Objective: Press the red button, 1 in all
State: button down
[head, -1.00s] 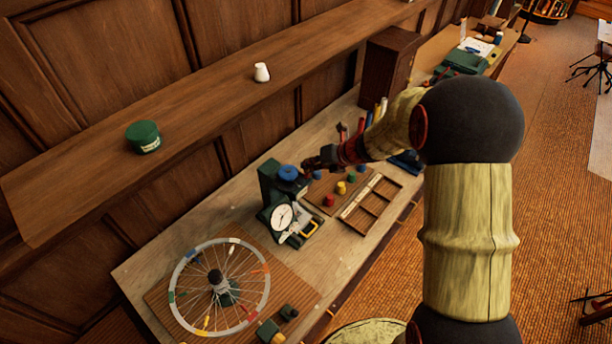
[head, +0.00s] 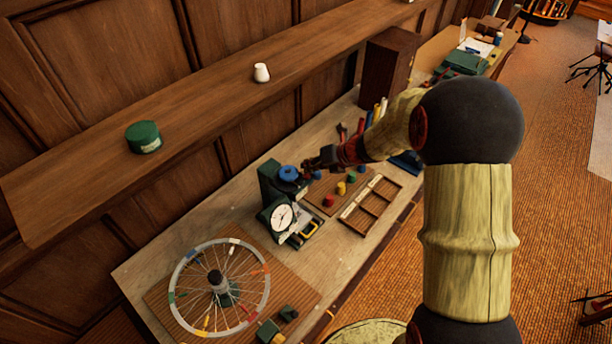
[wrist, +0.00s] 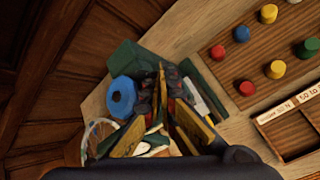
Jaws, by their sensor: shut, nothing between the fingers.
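Two red round pegs stand on the brown board in the wrist view, one near the upper middle (wrist: 217,52) and one lower down (wrist: 247,88). A red peg (head: 328,200) also shows in the head view. I cannot tell which, if any, is the red button. My gripper (head: 309,166) is shut and empty, just right of the blue knob (head: 289,173) on the dark green dial device (head: 268,183). In the wrist view my gripper (wrist: 165,88) is over the device, left of the pegs. Its fingers hide part of the device.
Blue, yellow and green pegs share the board (head: 318,188). A divided wooden tray (head: 372,203) lies to its right. A spoked wheel (head: 184,282) stands at the near left. A shelf (head: 205,113) runs above the bench's back.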

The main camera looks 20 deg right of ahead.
aim_at(308, 175)
jog(key=shift+f, duration=0.15)
jog(key=shift+f, duration=0.3)
jog(key=shift+f+b, duration=0.4)
jog(key=shift+f, duration=0.05)
dwell(0.7)
jog(key=shift+r, duration=0.1)
jog(key=shift+r+p, duration=0.8)
jog(key=shift+p, duration=0.1)
notch_tip(308, 175, up, 5)
jog(key=p, duration=0.4)
jog(key=shift+p, duration=0.4)
dwell(0.5)
